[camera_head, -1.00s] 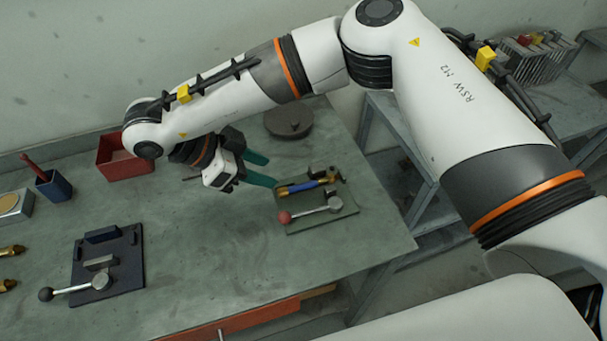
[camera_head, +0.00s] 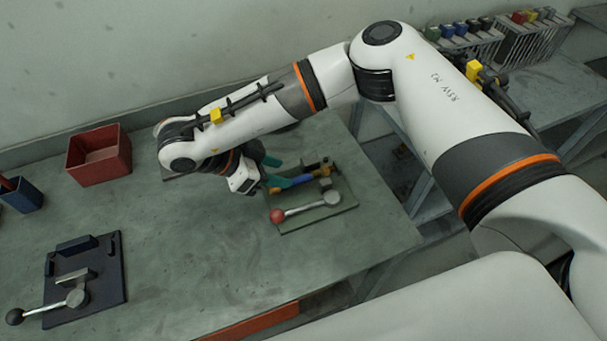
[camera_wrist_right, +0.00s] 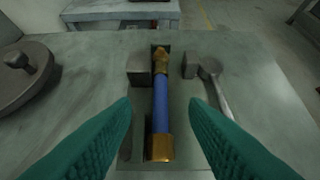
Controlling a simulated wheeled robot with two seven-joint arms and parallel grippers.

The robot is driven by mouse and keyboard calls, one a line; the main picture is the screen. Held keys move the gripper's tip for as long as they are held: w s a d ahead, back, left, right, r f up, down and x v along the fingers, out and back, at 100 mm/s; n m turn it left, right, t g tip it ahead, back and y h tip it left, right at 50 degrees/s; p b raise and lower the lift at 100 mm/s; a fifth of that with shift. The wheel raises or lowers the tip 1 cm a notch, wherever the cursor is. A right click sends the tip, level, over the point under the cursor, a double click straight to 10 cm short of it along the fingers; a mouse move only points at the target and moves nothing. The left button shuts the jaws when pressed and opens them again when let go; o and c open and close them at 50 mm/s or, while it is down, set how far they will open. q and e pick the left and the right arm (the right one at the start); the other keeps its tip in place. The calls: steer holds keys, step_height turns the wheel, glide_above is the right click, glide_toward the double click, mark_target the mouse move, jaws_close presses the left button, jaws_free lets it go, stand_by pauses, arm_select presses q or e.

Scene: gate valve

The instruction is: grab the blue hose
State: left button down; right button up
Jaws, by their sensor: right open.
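The blue hose (camera_wrist_right: 160,100) has brass ends and lies on a green plate (camera_head: 331,211) between a dark block and a metal lever clamp with a red knob (camera_head: 277,216). In the head view the hose (camera_head: 305,179) is partly covered by my right gripper. My right gripper (camera_head: 278,172) has teal fingers and is open. In the right wrist view its fingers (camera_wrist_right: 160,112) stand on either side of the hose, with a gap on both sides. The hose is not held. My left gripper is not in view.
A dark fixture plate (camera_head: 112,283) with a black-knobbed lever is at the left. A red bin (camera_head: 98,155) and a blue cup (camera_head: 22,195) stand at the back left. A round dark disc (camera_wrist_right: 22,72) lies beside the plate. The front middle of the table is clear.

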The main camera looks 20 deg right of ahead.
mark_target(298, 178)
steer(key=p+x, duration=0.1)
steer(key=x, duration=0.3)
steer(key=shift+d+p, duration=0.15)
steer(key=shift+p, duration=0.15)
steer(key=shift+d+f, duration=0.35)
steer(key=shift+f, duration=0.1)
steer(key=shift+a, duration=0.1)
jaws_close()
